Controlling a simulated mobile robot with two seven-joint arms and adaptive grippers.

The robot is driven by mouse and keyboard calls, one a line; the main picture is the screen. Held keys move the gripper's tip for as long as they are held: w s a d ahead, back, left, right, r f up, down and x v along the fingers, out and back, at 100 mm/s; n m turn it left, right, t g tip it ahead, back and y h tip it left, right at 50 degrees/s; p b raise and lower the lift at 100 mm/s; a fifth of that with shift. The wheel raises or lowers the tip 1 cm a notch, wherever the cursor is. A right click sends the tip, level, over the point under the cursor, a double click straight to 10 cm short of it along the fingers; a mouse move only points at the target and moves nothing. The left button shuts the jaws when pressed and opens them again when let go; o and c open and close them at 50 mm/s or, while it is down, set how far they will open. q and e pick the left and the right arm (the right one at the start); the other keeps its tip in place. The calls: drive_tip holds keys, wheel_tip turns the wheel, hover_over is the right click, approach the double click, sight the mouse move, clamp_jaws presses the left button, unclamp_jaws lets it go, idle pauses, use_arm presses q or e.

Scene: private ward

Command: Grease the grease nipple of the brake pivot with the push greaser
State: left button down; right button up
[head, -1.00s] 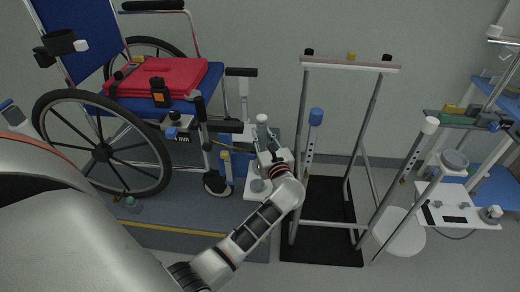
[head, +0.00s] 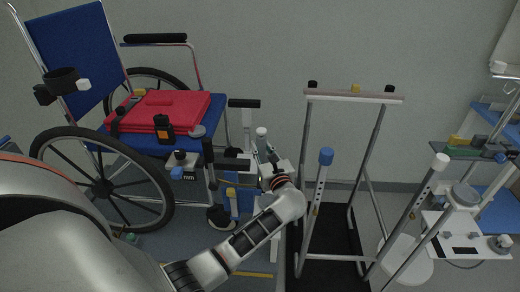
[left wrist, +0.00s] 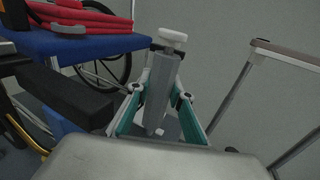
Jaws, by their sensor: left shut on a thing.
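My left gripper (head: 268,162) is shut on a grey, boxy upright tool with a white cap, which I take to be the push greaser (head: 261,133). In the left wrist view, the greaser (left wrist: 160,85) stands slightly tilted between the teal-lined fingers (left wrist: 158,115). Its lower end is hard to make out. The wheelchair (head: 165,145) stands at the left, beside the gripper. My right gripper is not in view.
A walking-frame-like stand (head: 352,97) rises just right of my gripper, with a blue-topped post (head: 326,156) close by. A white tray (head: 465,240) and shelves stand at the far right. A red folded cushion (head: 165,108) lies on the seat. The dark armrest-like bar (left wrist: 70,92) is close to the gripper.

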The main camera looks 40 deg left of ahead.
sight(263, 162)
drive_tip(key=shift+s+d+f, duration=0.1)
use_arm(q)
drive_tip(key=shift+f, duration=0.15)
drive_tip(key=shift+f+b, duration=1.55)
drive_tip(key=shift+f, duration=0.85)
drive_tip(key=shift+f+b, duration=0.15)
drive_tip(key=shift+b, duration=0.15)
drive_tip(key=shift+f, duration=0.1)
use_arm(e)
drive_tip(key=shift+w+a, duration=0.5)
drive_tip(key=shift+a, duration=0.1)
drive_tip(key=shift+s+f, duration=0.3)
use_arm(q)
drive_tip(key=shift+f, duration=0.25)
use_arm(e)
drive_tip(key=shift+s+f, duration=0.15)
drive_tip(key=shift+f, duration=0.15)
